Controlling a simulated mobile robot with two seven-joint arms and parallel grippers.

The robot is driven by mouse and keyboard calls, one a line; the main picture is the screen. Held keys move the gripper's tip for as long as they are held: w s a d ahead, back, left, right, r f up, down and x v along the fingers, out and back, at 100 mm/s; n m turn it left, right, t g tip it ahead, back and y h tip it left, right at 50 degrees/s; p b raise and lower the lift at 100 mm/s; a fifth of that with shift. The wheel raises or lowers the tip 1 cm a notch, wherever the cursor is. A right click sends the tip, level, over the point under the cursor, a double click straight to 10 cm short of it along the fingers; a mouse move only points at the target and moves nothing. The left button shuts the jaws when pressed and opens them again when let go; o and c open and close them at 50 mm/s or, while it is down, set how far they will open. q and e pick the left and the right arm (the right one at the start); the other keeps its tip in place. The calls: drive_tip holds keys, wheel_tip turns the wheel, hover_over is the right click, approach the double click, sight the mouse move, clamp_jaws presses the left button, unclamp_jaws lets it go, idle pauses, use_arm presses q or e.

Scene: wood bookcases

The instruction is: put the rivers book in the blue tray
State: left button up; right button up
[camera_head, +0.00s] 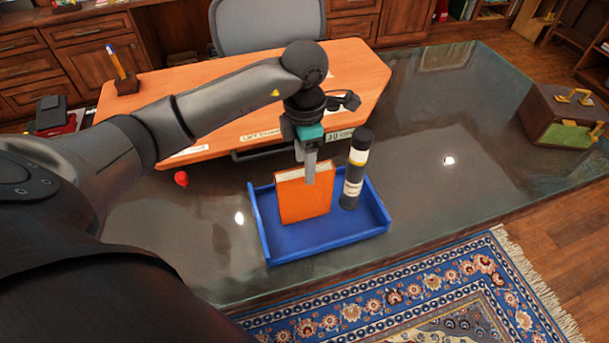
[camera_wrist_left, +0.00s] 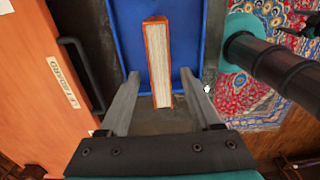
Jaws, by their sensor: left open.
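An orange book (camera_head: 305,200) with pale page edges stands upright inside the blue tray (camera_head: 322,239); no title is readable on it. My left gripper (camera_head: 311,178) is over the book's top edge, with one finger in front of the cover. In the left wrist view the open fingers (camera_wrist_left: 161,76) are on either side of the book (camera_wrist_left: 158,60), with gaps between them and it. The blue tray (camera_wrist_left: 194,38) also shows there, around the book.
A black bottle with a white label (camera_head: 353,178) stands at the tray's right side, beside the book. Behind is an orange wooden desk section (camera_head: 225,95). A small red object (camera_head: 181,179) lies left of the tray. A brown and green case (camera_head: 561,115) is far right. The dark tabletop between is clear.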

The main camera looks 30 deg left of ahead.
use_arm(q)
drive_tip(key=shift+r, duration=1.5)
